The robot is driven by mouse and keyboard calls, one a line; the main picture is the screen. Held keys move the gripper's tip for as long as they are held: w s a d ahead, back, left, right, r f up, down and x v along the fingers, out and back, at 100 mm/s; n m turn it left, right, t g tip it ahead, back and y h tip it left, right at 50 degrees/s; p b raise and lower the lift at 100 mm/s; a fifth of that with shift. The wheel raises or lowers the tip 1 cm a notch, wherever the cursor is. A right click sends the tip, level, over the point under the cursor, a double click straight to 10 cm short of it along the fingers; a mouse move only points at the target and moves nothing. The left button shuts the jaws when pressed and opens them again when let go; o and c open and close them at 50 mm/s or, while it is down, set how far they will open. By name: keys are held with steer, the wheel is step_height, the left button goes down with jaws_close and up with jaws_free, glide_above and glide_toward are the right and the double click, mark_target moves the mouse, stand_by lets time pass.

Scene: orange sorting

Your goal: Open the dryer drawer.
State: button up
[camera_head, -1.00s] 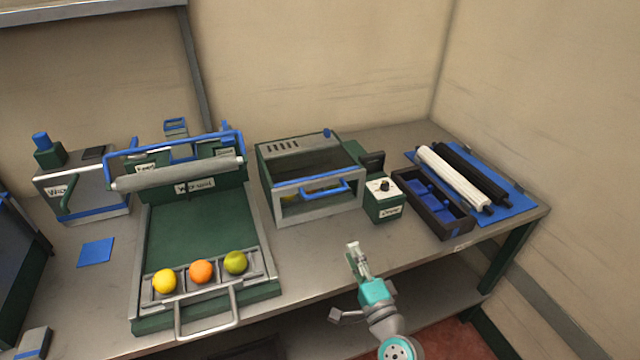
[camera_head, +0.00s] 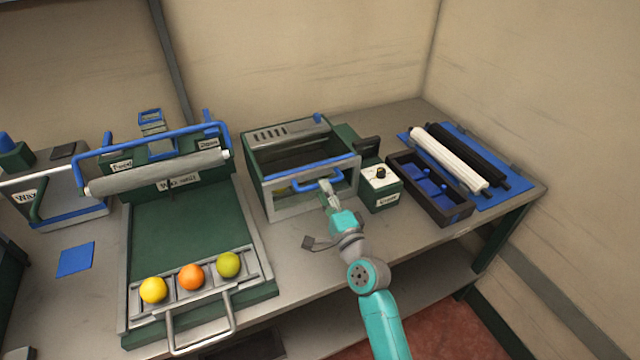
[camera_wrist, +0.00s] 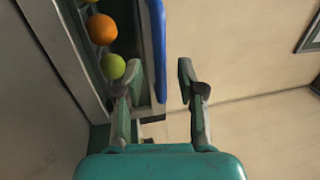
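The dryer (camera_head: 305,135) is a green and grey box with a clear front and top. Its drawer front (camera_head: 300,198) has a blue handle (camera_head: 308,184), and the drawer looks shut. My gripper (camera_head: 326,186) is at the right part of this handle. In the wrist view my gripper (camera_wrist: 158,72) has its two fingers apart. The blue handle bar (camera_wrist: 157,45) appears between them, with gaps on both sides. An orange fruit (camera_wrist: 101,29) and a green fruit (camera_wrist: 112,66) show beyond the left finger. Contact with the handle cannot be told.
The labelled control box (camera_head: 381,184) stands right of the dryer. A dark tray (camera_head: 430,208) with blue compartments is farther right. A roller machine (camera_head: 190,235) with three fruits in its front tray stands left. The tabletop before the dryer (camera_head: 300,240) is mostly clear.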

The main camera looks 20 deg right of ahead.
mark_target(303, 172)
steer(key=shift+w+a+r, duration=0.1)
steer(key=shift+w+r, duration=0.05)
steer(key=shift+w, duration=0.65)
steer(key=shift+w+r, duration=0.15)
steer(key=shift+w, duration=0.65)
jaws_close()
